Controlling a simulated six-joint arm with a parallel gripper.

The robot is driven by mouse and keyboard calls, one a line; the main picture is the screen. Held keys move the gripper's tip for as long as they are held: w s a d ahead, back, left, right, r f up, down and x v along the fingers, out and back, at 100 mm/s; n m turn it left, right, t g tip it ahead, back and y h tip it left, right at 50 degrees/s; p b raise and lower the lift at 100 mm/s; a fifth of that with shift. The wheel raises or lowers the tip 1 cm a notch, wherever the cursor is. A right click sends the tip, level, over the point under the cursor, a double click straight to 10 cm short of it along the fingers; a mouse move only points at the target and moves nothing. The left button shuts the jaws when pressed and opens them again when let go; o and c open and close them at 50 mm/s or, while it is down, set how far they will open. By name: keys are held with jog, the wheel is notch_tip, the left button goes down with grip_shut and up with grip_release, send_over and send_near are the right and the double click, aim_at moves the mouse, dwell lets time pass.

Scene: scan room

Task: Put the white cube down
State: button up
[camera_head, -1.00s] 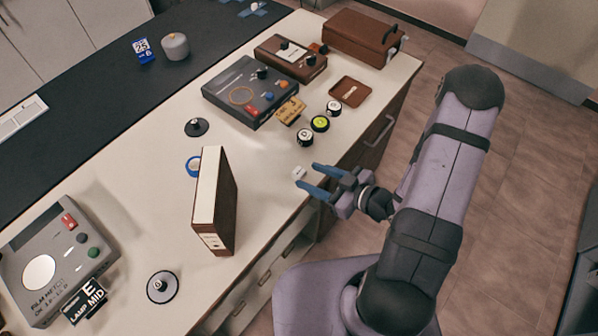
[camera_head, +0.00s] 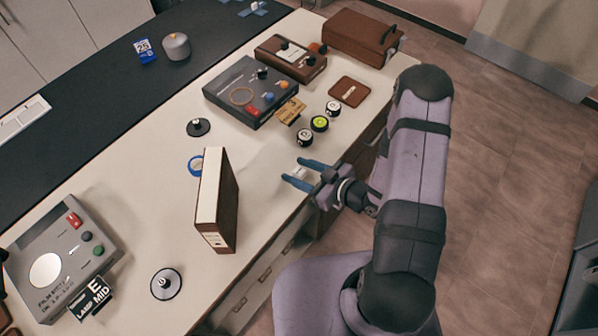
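The small white cube (camera_head: 299,173) is at the right edge of the white worktop (camera_head: 262,176), between the fingers of my gripper. My gripper (camera_head: 292,169) has two blue fingers, spread apart and pointing left, one on the upper side of the cube and one on the lower side. The fingers look open, with a gap around the cube. I cannot tell whether either finger touches it, and part of the cube is hidden by the gripper.
A brown-and-white binder (camera_head: 217,205) stands upright left of my gripper. Several small round pots, including a yellow-green one (camera_head: 319,124), sit above it near a grey device (camera_head: 250,90). A blue tape roll (camera_head: 195,165) lies behind the binder. Worktop between binder and pots is clear.

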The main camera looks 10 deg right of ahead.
aim_at(299, 171)
grip_shut()
jog(key=shift+r, duration=0.25)
jog(key=shift+r, duration=4.8)
